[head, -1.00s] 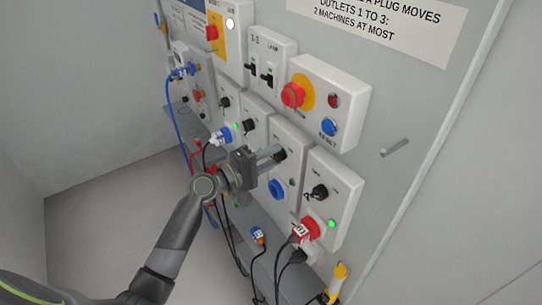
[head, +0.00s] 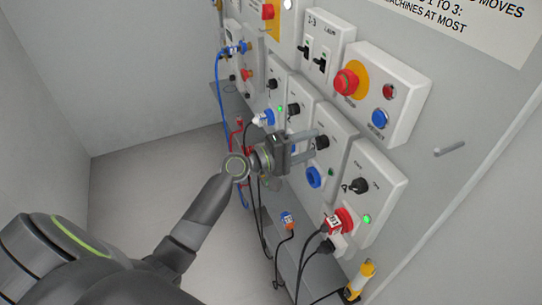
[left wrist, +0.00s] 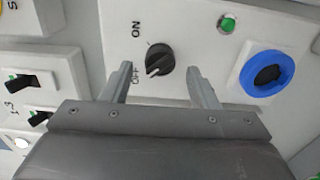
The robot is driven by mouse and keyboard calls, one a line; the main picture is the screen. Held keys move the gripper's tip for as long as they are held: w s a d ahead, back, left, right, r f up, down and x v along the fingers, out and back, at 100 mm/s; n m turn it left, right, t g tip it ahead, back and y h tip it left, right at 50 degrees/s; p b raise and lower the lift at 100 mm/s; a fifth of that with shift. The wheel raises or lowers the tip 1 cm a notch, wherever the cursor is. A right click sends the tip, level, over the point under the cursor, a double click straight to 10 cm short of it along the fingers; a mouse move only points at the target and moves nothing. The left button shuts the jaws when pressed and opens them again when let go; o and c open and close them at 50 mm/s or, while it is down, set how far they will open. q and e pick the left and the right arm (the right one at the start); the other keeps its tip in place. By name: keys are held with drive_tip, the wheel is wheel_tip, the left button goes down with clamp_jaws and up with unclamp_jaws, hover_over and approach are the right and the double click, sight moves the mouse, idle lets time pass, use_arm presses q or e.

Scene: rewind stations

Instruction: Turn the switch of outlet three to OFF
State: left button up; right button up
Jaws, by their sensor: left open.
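The switch, a black knob (left wrist: 159,59) with ON and OFF lettering, is on the white outlet panel with an empty-looking blue socket (left wrist: 268,73). Its pale pointer mark faces the OFF lettering. In the head view this knob (head: 322,142) is on the third panel from the left of the lower row; I cannot read its number. Its lamp (head: 331,172) looks dark green there. My left gripper (head: 315,142) is open, its fingers pointing at the panel. In the left wrist view its fingertips (left wrist: 164,77) lie either side of the knob, apparently not touching it. My right gripper is not in view.
A box with a red emergency button (head: 346,82) and a blue button is above the row. The rightmost panel holds a red plug (head: 341,221) and a lit green lamp (head: 366,219). A loose blue-ended plug (head: 287,219) and black cables lie below. A peg (head: 450,148) sticks out at right.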

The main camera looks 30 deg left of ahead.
use_arm(q)
drive_tip(key=b+v, duration=0.5)
drive_tip(key=v, duration=1)
drive_tip(key=shift+s+a+b, duration=0.2)
drive_tip(key=shift+s+b, duration=0.05)
drive_tip(key=shift+b, duration=0.15)
drive_tip(key=shift+f, duration=0.1)
